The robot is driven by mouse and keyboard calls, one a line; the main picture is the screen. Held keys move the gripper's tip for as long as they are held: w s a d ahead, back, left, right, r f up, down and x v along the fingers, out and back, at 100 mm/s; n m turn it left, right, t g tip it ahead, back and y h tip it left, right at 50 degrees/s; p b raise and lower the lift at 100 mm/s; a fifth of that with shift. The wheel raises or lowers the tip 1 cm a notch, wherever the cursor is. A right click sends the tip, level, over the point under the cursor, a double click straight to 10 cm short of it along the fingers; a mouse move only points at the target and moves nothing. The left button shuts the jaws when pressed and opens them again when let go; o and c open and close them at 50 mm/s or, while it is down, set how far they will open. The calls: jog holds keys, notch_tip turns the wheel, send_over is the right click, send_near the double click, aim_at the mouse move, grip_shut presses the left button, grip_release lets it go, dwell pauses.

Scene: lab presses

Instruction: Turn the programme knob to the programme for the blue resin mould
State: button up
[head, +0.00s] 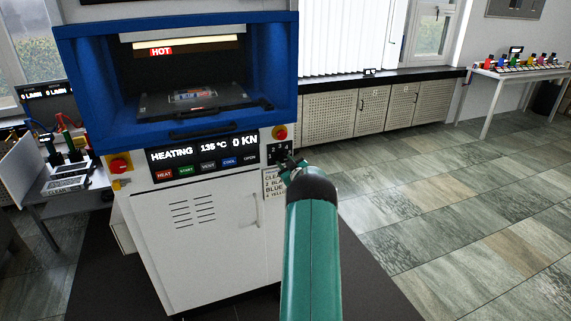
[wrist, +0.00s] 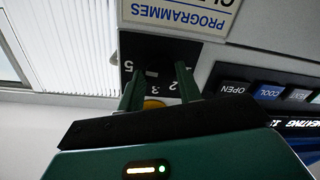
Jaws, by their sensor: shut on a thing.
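The programme dial panel (head: 279,148) is a dark plate with white numbers at the right of the press front. In the wrist view the dial panel (wrist: 150,50) shows upside down, with 5, 3 and 2 readable. My gripper (head: 291,168) is at this panel. In the wrist view its two green fingers (wrist: 155,85) reach onto the dial and are shut on the programme knob, mostly hidden between them. A small pale mark shows between the fingertips; I cannot tell surely which number the knob points to. The programme card (head: 273,187) below lists colours; the digit beside BLUE is unclear.
The blue-framed press (head: 75,90) glows inside, and its display (head: 203,147) reads HEATING 135 °C, 0 KN. Coloured buttons (head: 197,167) sit below it. A red stop knob (head: 119,165) is at left. A table with coloured bottles (head: 520,72) stands far right. The tiled floor at right is clear.

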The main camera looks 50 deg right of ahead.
jog(key=shift+n, duration=1.3)
jog(key=shift+r, duration=0.1)
jog(key=o, duration=1)
jog(key=v, duration=1.3)
jog(key=shift+s+a, duration=0.25)
jog(key=shift+s, duration=0.05)
jog(key=shift+w+r, duration=0.1)
